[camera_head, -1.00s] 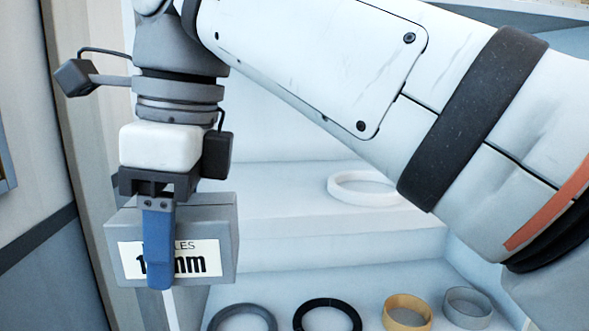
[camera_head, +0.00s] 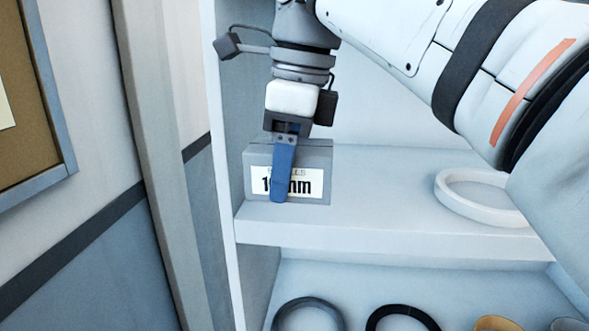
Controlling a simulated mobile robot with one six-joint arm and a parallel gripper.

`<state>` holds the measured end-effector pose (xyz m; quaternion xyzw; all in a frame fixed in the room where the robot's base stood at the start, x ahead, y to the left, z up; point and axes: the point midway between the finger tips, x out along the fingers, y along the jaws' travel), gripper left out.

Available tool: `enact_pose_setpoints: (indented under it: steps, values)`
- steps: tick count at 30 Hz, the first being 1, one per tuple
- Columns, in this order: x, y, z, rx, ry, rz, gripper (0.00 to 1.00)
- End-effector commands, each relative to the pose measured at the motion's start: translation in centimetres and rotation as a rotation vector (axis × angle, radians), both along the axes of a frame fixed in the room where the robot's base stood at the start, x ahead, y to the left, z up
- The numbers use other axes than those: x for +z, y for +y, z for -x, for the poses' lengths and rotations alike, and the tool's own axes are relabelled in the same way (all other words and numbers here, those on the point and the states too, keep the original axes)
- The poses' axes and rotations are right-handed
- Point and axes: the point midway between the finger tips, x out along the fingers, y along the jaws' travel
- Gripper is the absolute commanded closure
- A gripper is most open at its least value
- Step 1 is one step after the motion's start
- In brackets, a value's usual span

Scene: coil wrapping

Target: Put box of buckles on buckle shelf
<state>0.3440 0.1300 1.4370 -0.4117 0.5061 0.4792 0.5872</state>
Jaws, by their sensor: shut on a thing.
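A grey box of buckles (camera_head: 319,160) with a white label ending in "mm" is in the left-middle of the head view. My gripper (camera_head: 284,172) points down and is shut on the box, with a blue finger across the front of its label. The far finger is hidden behind the box. The box is upright at the left end of a white shelf (camera_head: 380,232), close to the left side panel. Its bottom edge appears at the shelf surface; I cannot tell if it is touching.
A white ring (camera_head: 455,205) lies on the same shelf to the right, partly behind my arm. Several coloured rings, including a grey one (camera_head: 277,318) and a black one (camera_head: 372,320), lie on the level below. A wall with a framed board (camera_head: 66,165) is at the left.

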Motion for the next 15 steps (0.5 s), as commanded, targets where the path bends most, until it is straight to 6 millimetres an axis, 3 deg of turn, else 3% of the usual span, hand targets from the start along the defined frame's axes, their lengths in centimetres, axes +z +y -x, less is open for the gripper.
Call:
enact_pose_setpoints:
  steps: [6, 14, 15]
  values:
    - [0.3, -1.0, -5.6, 0.001, 0.001, 0.000, 0.78]
    - [0.3, -2.0, -10.9, 0.004, 0.000, 0.000, 0.78]
    - [-0.5, -2.0, -10.9, 0.007, 0.001, 0.000, 0.78]
